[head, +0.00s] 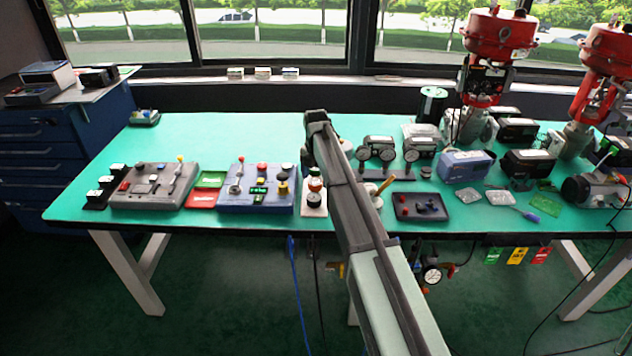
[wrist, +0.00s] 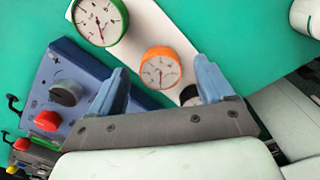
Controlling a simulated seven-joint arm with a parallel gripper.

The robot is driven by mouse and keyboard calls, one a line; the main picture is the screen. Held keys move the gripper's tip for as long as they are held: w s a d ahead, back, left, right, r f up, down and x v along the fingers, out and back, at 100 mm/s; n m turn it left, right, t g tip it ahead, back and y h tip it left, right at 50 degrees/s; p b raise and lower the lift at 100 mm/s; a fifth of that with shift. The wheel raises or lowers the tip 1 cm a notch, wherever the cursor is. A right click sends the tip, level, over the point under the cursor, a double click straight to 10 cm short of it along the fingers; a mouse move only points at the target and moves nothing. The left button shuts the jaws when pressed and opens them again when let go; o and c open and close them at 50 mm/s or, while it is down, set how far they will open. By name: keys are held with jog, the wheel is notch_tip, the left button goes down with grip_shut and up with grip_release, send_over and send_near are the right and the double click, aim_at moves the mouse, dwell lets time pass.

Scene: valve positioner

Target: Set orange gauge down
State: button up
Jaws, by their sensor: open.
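The orange gauge (wrist: 160,68) has a white dial and shows in the wrist view, face toward the camera, over a white board (wrist: 178,20). My gripper (wrist: 161,66) is open, with one blue-grey finger on each side of the gauge; I see gaps between fingers and gauge. Whether the gauge rests fully on the board is hard to tell. A green-rimmed gauge (wrist: 98,20) lies up and left of it on the same board. In the head view the white board (head: 314,210) stands just left of my arm, which hides my fingertips.
A blue control box (head: 256,192) with knobs stands close left of the board; it also shows in the wrist view (wrist: 62,75). A dark tray (head: 420,207) lies right of my arm. Red-topped valves (head: 498,32) stand at the back right. Green table is bare behind the boxes.

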aim_at(316, 180)
notch_tip(316, 180, up, 10)
jog(key=shift+f, duration=0.2)
dwell(1.4)
